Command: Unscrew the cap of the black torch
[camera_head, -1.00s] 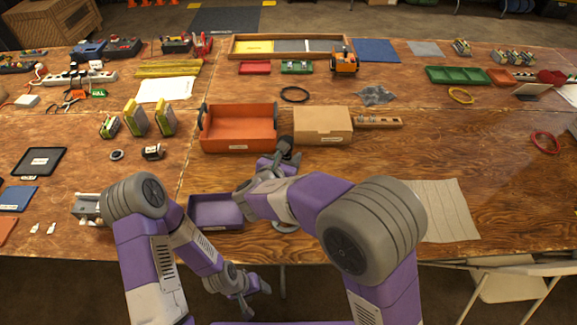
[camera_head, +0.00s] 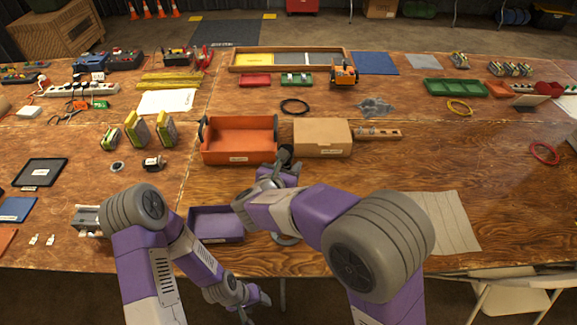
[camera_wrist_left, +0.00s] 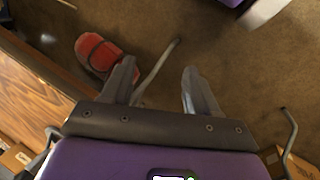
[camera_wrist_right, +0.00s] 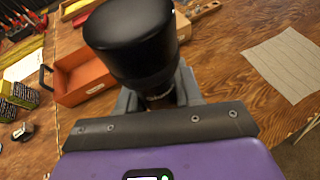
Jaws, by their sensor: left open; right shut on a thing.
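The black torch (camera_head: 286,152) is in my right gripper (camera_head: 284,170), just in front of the gap between the orange tray and the cardboard box. In the right wrist view the torch's wide black head (camera_wrist_right: 130,38) stands up between the fingers of the right gripper (camera_wrist_right: 157,97), which is shut on its narrower part. The lower part of the torch is hidden. My left gripper (camera_head: 258,304) is open and empty, low in front of the table's front edge.
An orange tray (camera_head: 240,154) and a cardboard box (camera_head: 322,138) stand behind the torch. A purple tray (camera_head: 216,236) lies at the front edge beside a partly hidden grey round thing (camera_head: 285,240). A ridged beige sheet (camera_head: 446,222) lies to the right. Bare wood lies around it.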

